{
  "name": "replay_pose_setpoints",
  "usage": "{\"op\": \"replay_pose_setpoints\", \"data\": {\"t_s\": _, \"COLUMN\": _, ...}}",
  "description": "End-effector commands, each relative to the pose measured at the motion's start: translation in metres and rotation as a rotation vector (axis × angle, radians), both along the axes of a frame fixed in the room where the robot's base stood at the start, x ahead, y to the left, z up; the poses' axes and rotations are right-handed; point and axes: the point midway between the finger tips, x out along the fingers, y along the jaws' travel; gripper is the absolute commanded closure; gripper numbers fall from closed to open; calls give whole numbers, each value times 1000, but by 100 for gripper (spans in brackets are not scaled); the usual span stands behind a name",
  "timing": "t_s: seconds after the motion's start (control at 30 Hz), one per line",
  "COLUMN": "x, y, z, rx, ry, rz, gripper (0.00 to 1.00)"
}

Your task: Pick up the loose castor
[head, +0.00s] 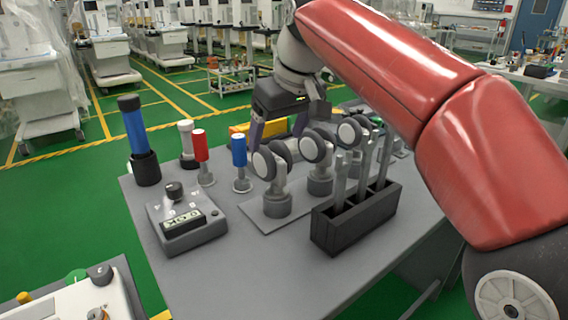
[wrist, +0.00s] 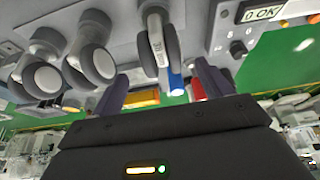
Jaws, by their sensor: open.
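Several castors with dark-rimmed, pale-hubbed twin wheels stand on round grey bases on a flat plate (head: 249,218). The nearest castor (head: 272,163) is at the plate's left end, with a second castor (head: 319,160) and a third castor (head: 352,133) behind it to the right. I cannot tell which one is loose. My gripper (head: 278,130) is open and empty, just behind and above the nearest castor. In the wrist view, one castor (wrist: 158,42) shows beyond the gap between the fingers (wrist: 160,90), with two more castors to its left. Contact is not visible.
A dark holder (head: 345,232) with upright metal bars stands right of the nearest castors. A control box (head: 186,226), red handle (head: 201,148), blue handle (head: 239,152) and blue-black cylinder (head: 138,135) stand left. The table's front left area is clear.

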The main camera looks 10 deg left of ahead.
Motion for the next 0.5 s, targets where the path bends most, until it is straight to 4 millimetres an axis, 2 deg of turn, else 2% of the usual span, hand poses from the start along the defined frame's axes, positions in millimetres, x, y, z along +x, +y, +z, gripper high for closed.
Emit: {"op": "replay_pose_setpoints", "data": {"t_s": 0.5, "x": 13, "y": 17, "z": -63, "rx": -1, "ry": 2, "rz": -1, "gripper": 22}}
